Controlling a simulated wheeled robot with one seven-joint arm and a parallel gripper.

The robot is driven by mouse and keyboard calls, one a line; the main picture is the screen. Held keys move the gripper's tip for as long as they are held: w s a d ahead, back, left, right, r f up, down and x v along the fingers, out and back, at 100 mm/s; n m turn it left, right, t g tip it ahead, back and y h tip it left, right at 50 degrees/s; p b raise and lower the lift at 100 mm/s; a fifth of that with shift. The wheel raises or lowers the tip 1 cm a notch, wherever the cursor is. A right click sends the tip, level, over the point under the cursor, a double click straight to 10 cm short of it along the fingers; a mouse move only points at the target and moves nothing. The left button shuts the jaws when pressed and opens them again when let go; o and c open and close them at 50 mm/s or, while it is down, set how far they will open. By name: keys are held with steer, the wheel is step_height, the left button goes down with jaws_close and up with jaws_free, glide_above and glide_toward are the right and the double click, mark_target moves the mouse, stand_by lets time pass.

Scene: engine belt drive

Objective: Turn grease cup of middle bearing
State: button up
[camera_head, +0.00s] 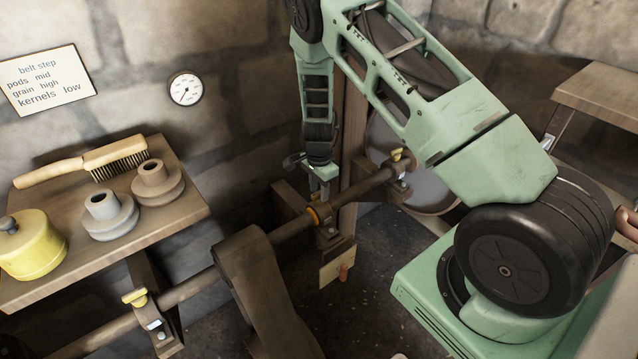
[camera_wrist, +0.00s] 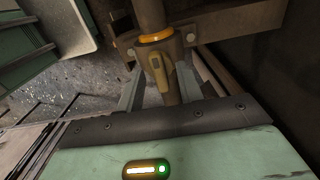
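The middle bearing (camera_head: 328,236) is a brown block on the long shaft, with an orange ring (camera_head: 313,216) beside it. My gripper (camera_head: 321,190) is over this bearing, pointing down. In the wrist view the bearing (camera_wrist: 176,50) shows at the top with its orange ring, and its brass grease cup (camera_wrist: 158,74) has a flat wing-like handle. The two grey fingers of my gripper (camera_wrist: 160,90) stand apart, one on each side of the cup, with visible gaps. In the head view the middle cup is hidden by my gripper.
Other bearings on the shaft carry yellow grease cups, at lower left (camera_head: 135,296) and right (camera_head: 397,154). A wide belt (camera_head: 262,285) loops over the shaft left of my gripper. A small board (camera_head: 338,268) hangs under the middle bearing. A shelf (camera_head: 150,230) with pulleys stands left.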

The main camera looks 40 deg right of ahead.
mark_target(319, 192)
step_height(319, 192, up, 17)
steer(key=shift+r, duration=0.2)
stand_by(0.7)
steer(key=s+a+r+n+y, duration=0.1)
steer(key=s+a+r+n, duration=0.25)
steer(key=a, duration=0.25)
steer(key=s+a+r+n, duration=0.2)
steer(key=s+a+n, duration=0.2)
steer(key=a, duration=0.3)
steer(key=s+a+r+n+y, duration=0.1)
steer(key=s+a+r+n, duration=0.15)
steer(key=a, duration=0.35)
steer(key=s+a+r+n, duration=0.2)
steer(key=s+a+n, duration=0.1)
steer(key=s+n, duration=0.4)
steer(key=s+a+r+n+h+p, duration=0.1)
steer(key=s+a+n, duration=0.3)
steer(key=s+n, duration=0.4)
steer(key=s+r, duration=0.1)
steer(key=s, duration=0.5)
steer(key=shift+s+a+r+n, duration=0.15)
steer(key=shift+a+n, duration=0.05)
steer(key=shift+n, duration=0.1)
